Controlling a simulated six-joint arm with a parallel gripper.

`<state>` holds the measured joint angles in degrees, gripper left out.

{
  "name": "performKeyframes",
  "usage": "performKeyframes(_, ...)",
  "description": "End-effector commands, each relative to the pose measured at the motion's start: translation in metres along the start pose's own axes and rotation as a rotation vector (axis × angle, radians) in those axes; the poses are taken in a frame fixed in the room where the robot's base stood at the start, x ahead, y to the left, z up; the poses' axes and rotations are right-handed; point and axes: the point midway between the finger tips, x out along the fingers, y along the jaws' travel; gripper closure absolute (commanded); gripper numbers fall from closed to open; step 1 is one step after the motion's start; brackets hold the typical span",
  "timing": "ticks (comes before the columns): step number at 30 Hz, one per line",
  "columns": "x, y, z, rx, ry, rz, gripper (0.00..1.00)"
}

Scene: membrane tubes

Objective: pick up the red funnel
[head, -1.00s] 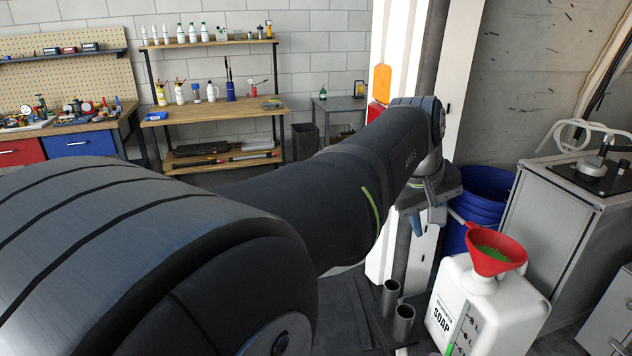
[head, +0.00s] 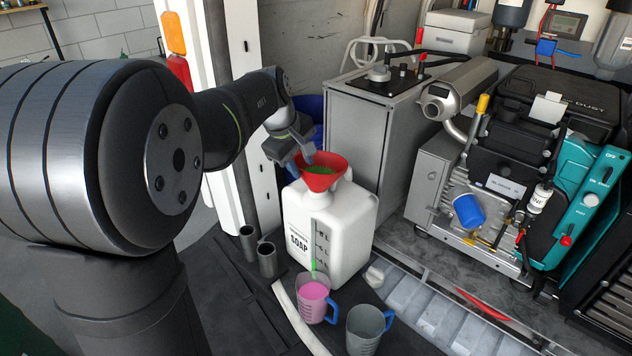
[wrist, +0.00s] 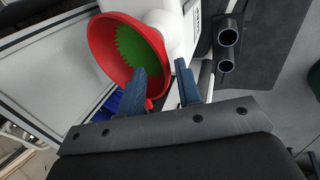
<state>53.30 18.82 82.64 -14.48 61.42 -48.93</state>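The red funnel (head: 325,180) with a green inside sits upright in the mouth of the white soap jug (head: 330,225). In the wrist view the funnel (wrist: 98,50) fills the upper left, with its green inside (wrist: 140,48) facing the camera. My gripper (head: 305,155) is at the funnel's left rim in the head view. In the wrist view its two blue fingers (wrist: 165,82) are apart. One finger overlaps the funnel's rim, and a small red tab shows by that finger. I cannot tell whether they touch.
Two dark metal tubes (head: 267,260) stand left of the jug. A jug of pink liquid (head: 313,297) and a grey jug (head: 366,330) stand in front. A grey cabinet (head: 365,135) is behind right, a blue bin (head: 312,108) behind, and a white post (head: 262,195) left.

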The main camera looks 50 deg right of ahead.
Motion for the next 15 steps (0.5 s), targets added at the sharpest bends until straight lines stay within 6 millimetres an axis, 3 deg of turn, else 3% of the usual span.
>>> performKeyframes(8,0.023,0.0,0.0,0.001,0.0,0.0,0.68)
performKeyframes(15,0.058,-0.001,0.0,0.002,-0.001,-0.002,0.68)
